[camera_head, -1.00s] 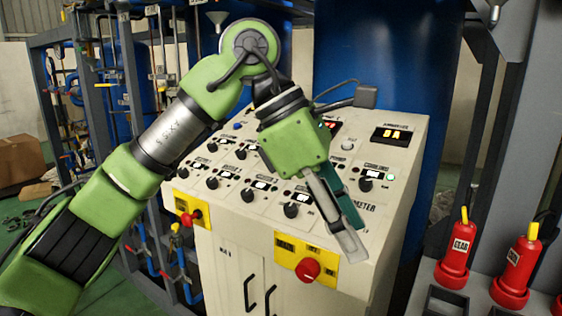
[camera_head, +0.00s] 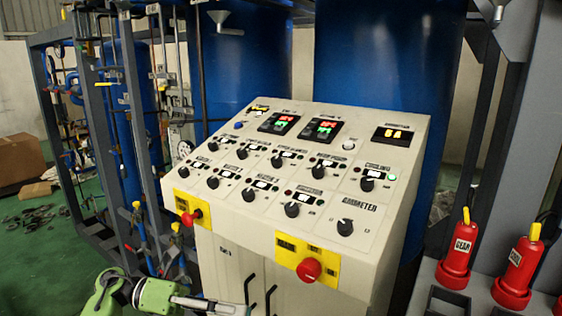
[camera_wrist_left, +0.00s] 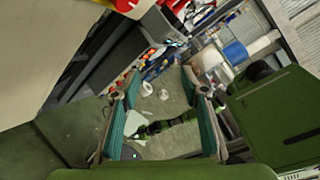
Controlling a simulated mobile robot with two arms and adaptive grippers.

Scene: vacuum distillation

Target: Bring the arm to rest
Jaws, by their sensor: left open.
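My left arm is low at the bottom left of the head view, and its gripper (camera_head: 212,305) points right at the bottom edge, in front of the console's lower doors. Part of it is cut off there. In the left wrist view, the left gripper (camera_wrist_left: 164,128) has its two teal finger pads well apart, with nothing between them. The control console (camera_head: 395,215) stands upright and uncovered, with its knobs, lit displays and two red buttons in view. My right gripper is in neither view.
Red bottles (camera_head: 458,255) stand on a grey rack at the right. A pipe frame (camera_head: 98,130) and blue tanks (camera_head: 385,75) are behind the console. A cardboard box (camera_head: 22,160) is at the far left. Green floor (camera_head: 50,265) is open at left.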

